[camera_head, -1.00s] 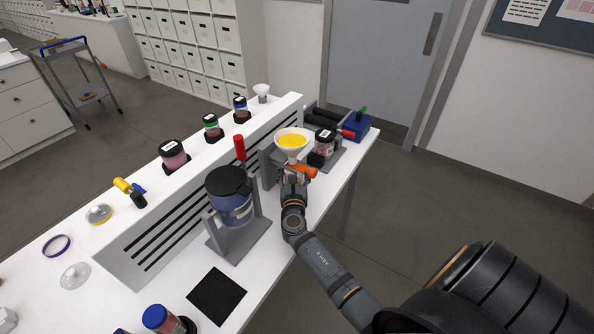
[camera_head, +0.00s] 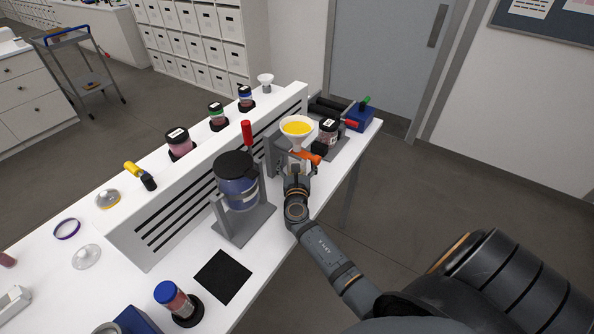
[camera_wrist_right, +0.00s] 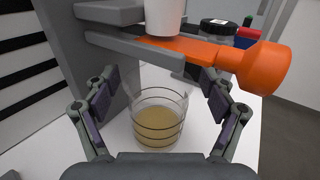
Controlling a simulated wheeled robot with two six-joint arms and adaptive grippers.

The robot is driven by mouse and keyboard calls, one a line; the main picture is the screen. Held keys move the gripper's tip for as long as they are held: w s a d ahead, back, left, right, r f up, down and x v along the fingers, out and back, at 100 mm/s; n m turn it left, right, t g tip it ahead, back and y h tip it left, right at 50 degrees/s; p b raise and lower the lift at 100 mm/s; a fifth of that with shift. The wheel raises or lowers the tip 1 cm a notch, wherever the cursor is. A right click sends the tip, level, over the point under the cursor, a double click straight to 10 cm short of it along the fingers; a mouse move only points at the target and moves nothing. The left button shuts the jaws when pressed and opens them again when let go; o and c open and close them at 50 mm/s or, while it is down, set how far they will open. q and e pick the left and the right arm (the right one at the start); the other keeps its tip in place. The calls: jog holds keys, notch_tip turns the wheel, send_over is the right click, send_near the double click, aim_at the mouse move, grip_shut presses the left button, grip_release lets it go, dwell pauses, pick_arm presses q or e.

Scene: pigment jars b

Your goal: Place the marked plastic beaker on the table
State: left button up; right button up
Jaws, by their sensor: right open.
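A clear beaker (camera_wrist_right: 158,122) with dark ring marks and a cloudy tan content stands upright in the right wrist view. It appears to rest on the white table (camera_wrist_right: 205,130), below the spout of a white funnel (camera_wrist_right: 165,16). My right gripper (camera_wrist_right: 160,88) is open, one finger on each side of the beaker, with no clear grip on it. In the head view my right gripper (camera_head: 298,173) is at the funnel stand and largely hides the beaker. The funnel (camera_head: 297,132) holds yellow powder. My left gripper is not in view.
An orange valve handle (camera_wrist_right: 262,68) and a grey stand arm (camera_wrist_right: 150,52) sit just above the beaker. A blue-filled vessel (camera_head: 237,185) in a grey stand is to the left. A black mat (camera_head: 223,276) lies on the near table, with a blue-lidded jar (camera_head: 172,297) beside it.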

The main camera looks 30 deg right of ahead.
jog(key=b+v, duration=0.2)
jog(key=v, duration=0.9)
jog(key=shift+s+a+b, duration=0.1)
jog(key=shift+b, duration=0.2)
jog(key=shift+s+a+r, duration=0.1)
jog(key=shift+s+a, duration=0.1)
jog(key=shift+s, duration=0.15)
